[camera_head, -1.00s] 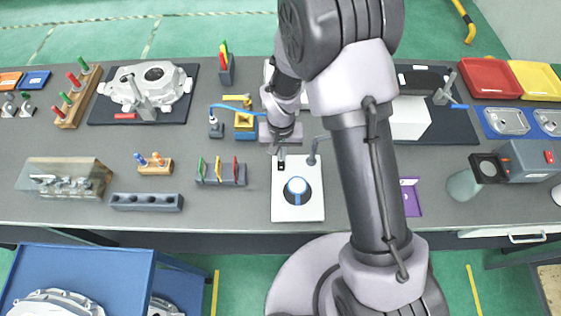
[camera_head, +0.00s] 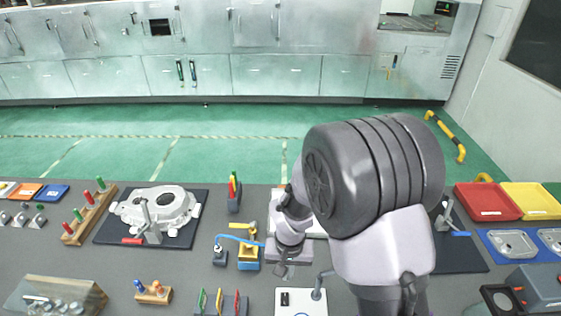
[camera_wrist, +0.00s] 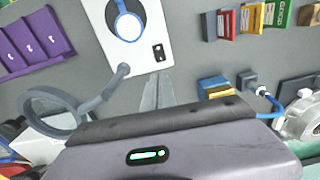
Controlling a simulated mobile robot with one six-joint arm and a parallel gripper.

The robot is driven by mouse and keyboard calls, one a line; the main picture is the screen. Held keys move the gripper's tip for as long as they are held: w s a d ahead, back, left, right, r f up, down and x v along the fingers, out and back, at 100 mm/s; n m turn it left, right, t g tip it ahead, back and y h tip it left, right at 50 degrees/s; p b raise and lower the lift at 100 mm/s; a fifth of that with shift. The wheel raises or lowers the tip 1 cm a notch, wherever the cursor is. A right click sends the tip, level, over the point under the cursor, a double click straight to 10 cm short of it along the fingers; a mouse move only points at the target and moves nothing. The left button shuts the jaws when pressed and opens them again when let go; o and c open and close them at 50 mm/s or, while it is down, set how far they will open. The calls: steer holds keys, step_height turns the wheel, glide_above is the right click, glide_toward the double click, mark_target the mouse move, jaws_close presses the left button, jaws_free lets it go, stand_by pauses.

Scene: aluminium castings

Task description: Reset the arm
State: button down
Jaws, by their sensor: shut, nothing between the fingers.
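My arm rises at the right of the head view, and its wrist hangs over the middle of the workbench (camera_head: 140,258). My gripper (camera_wrist: 158,82) shows in the wrist view with its two thin fingers together and nothing between them. In the head view the fingers are small and point down near the white plate (camera_head: 301,305). In the wrist view this white plate (camera_wrist: 140,52) with a round blue-ringed dial lies just beyond the fingertips. My gripper appears above the bench and apart from the objects.
A casting (camera_head: 158,210) sits on a dark mat at left. A blue-and-yellow block (camera_head: 248,252) stands close left of my wrist. A lamp-like magnifier (camera_wrist: 52,108) and a purple rack (camera_wrist: 32,44) show in the wrist view. Red (camera_head: 485,201) and yellow (camera_head: 531,200) trays lie at right.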

steer(key=s+d+r+m+t+b, duration=0.25)
steer(key=d+r+b, duration=0.2)
steer(key=r, duration=0.45)
steer(key=s+d+r+t+y+b, duration=0.1)
steer(key=s+r+b, duration=0.1)
steer(key=s, duration=0.5)
steer(key=s+d+r+m+t+b, duration=0.1)
steer(key=s+d+r+t+b, duration=0.1)
steer(key=s, duration=0.6)
steer(key=r+b, duration=0.1)
steer(key=b, duration=0.1)
steer(key=shift+d+r+y+b, duration=0.15)
steer(key=shift+d+y+b, duration=0.05)
steer(key=shift+y+b, duration=0.2)
steer(key=shift+s, duration=0.1)
